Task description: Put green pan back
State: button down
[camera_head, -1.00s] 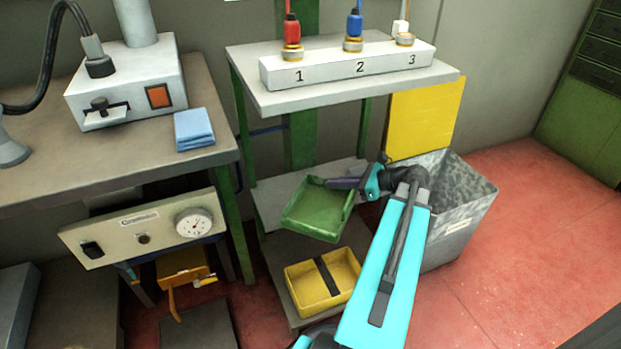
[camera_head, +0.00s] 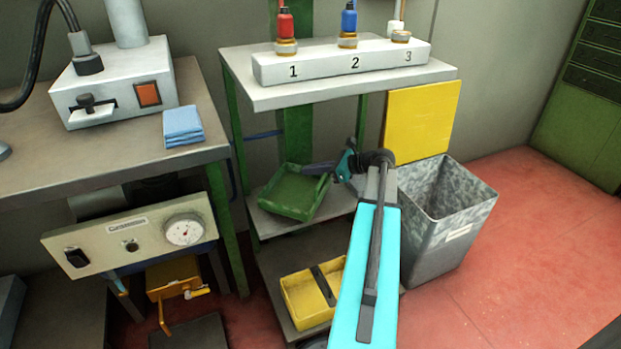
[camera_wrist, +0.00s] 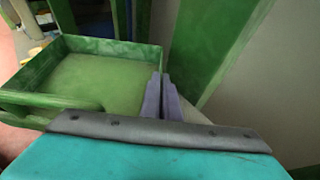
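The green pan (camera_head: 291,194) is a shallow open tray at the lower shelf (camera_head: 338,204) of the stand. It looks slightly tilted, and I cannot tell whether it touches the shelf. My gripper (camera_head: 318,168) reaches in from the right and is shut on the pan's wall. In the wrist view the two purple-grey fingers (camera_wrist: 162,98) are close together at the right wall of the pan (camera_wrist: 100,80). The pan's inside looks empty. The exact contact at the fingertips is partly hidden.
A yellow divided tray (camera_head: 305,300) sits on the bottom shelf (camera_head: 279,265), partly behind my arm. A green post (camera_head: 296,140) rises behind the pan. The upper shelf (camera_head: 260,97) is above.

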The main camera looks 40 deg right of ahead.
aim_at(310, 176)
jog(key=shift+w+d, duration=0.1)
jog(key=shift+w, duration=0.2)
jog(key=shift+w+f+b, duration=0.15)
jog(key=shift+f+b, duration=0.4)
jog(key=shift+f, duration=0.05)
jog(key=shift+w+f+b, duration=0.15)
jog(key=shift+f+b, duration=0.8)
jog(key=shift+f, duration=0.3)
jog(key=c, duration=2)
grip_release()
jog(key=shift+f, duration=0.1)
